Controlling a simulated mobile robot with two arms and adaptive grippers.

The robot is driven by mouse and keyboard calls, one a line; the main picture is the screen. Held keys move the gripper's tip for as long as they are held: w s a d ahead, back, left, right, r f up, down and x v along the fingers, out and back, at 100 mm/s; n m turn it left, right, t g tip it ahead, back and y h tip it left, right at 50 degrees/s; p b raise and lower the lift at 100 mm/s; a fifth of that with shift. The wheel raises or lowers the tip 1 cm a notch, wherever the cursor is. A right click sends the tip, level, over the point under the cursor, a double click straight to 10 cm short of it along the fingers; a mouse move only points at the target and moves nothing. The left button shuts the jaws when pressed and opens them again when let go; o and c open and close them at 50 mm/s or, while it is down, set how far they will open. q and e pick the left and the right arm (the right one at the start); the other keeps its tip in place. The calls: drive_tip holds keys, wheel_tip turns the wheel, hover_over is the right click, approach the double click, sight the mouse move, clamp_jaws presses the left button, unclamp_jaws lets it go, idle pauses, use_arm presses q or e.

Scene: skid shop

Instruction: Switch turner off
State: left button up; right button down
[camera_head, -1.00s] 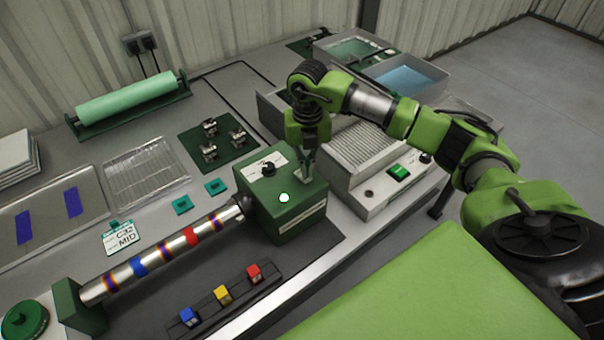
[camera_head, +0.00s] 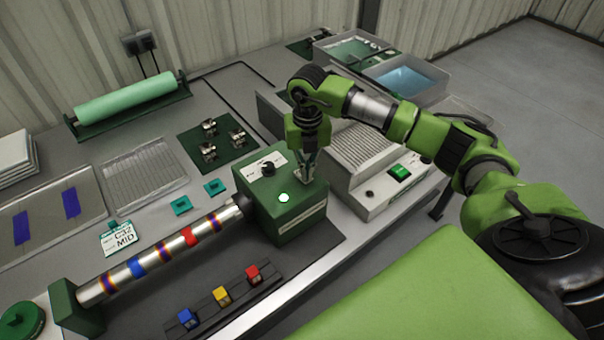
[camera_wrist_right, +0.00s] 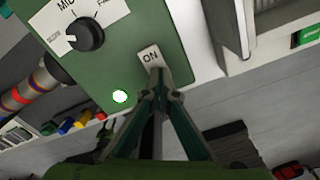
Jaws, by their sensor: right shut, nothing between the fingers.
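The turner is a green box (camera_head: 290,222) with a metal rod (camera_head: 160,254) banded in several colours running out to its left. In the right wrist view its top carries a black knob (camera_wrist_right: 86,34), a white lamp (camera_wrist_right: 120,96) that looks lit, and a pale switch (camera_wrist_right: 151,57) marked "ON". My right gripper (camera_head: 302,177) is over the right part of the box top. In the right wrist view its closed fingertips (camera_wrist_right: 157,84) are at the lower edge of the switch; I cannot tell whether they touch it. My left gripper is not in view.
A grey ridged machine with a green button (camera_head: 399,172) stands close to the right of the box. A rack with blue, yellow and red cubes (camera_head: 222,296) lies in front of the rod. A green-topped surface (camera_head: 440,290) fills the lower right.

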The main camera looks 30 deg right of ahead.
drive_tip(key=shift+s+f, duration=0.1)
drive_tip(key=shift+f, duration=0.15)
drive_tip(key=shift+r, duration=0.1)
drive_tip(key=shift+r+p, duration=0.55)
drive_tip(key=shift+r, duration=0.3)
drive_tip(key=shift+r+p, duration=1.65)
drive_tip(key=shift+r, duration=1)
drive_tip(key=shift+f, duration=0.1)
